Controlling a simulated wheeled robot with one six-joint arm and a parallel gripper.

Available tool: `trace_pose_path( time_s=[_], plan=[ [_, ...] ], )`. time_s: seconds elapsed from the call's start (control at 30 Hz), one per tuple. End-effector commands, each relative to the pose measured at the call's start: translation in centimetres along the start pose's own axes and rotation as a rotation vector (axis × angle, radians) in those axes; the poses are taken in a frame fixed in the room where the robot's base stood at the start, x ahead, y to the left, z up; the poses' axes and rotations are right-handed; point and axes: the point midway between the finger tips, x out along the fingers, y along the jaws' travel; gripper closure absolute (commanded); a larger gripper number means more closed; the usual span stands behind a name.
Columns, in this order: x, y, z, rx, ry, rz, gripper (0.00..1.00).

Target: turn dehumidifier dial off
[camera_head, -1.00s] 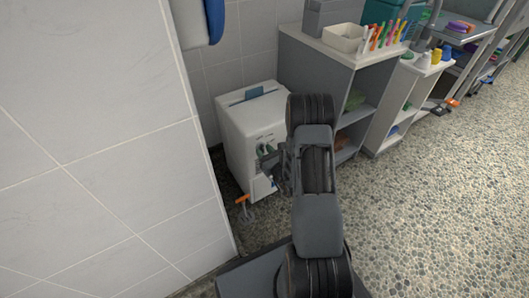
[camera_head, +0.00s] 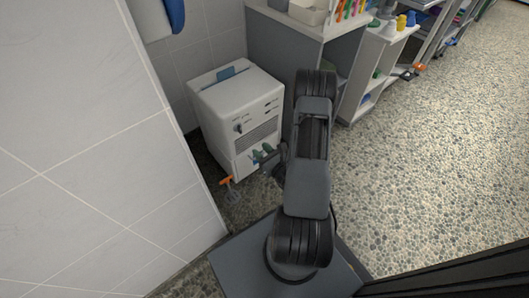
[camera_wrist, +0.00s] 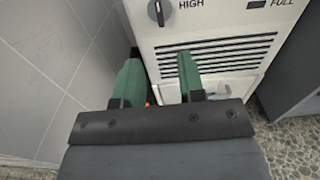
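The dehumidifier (camera_head: 236,105) is a white box standing on the floor against the tiled wall, with a vent grille on its front. Its dark dial (camera_head: 238,128) sits at the upper left of the front, and in the wrist view the dial (camera_wrist: 158,12) shows at the top edge beside the word HIGH, partly cut off. My gripper (camera_head: 262,153) is in front of the unit, below the dial. In the wrist view its two green fingers (camera_wrist: 158,75) stand apart with nothing between them, over the lower grille.
An orange-handled object (camera_head: 228,182) is on the floor left of the unit. A grey shelf unit (camera_head: 285,45) stands close on the right. A tiled wall (camera_head: 90,150) closes in on the left. Pebbled floor (camera_head: 430,150) is open to the right.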

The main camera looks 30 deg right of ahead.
Motion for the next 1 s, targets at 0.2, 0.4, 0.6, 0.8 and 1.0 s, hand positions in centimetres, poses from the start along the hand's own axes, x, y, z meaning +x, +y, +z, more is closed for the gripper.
trace_pose_path(
  time_s=[0.2, 0.4, 0.6, 0.8, 1.0],
  plan=[
    [-1.6, 0.0, 0.0, 0.001, 0.000, -0.001, 0.64],
    [-1.9, 0.1, 0.0, 0.000, -0.001, 0.001, 0.64],
    [-1.9, 0.0, 0.0, 0.000, -0.001, 0.001, 0.64],
    [-1.9, 0.0, 0.0, 0.000, -0.001, 0.001, 0.64],
    [-1.9, -0.2, 0.0, 0.000, -0.001, -0.005, 0.64]
  ],
)
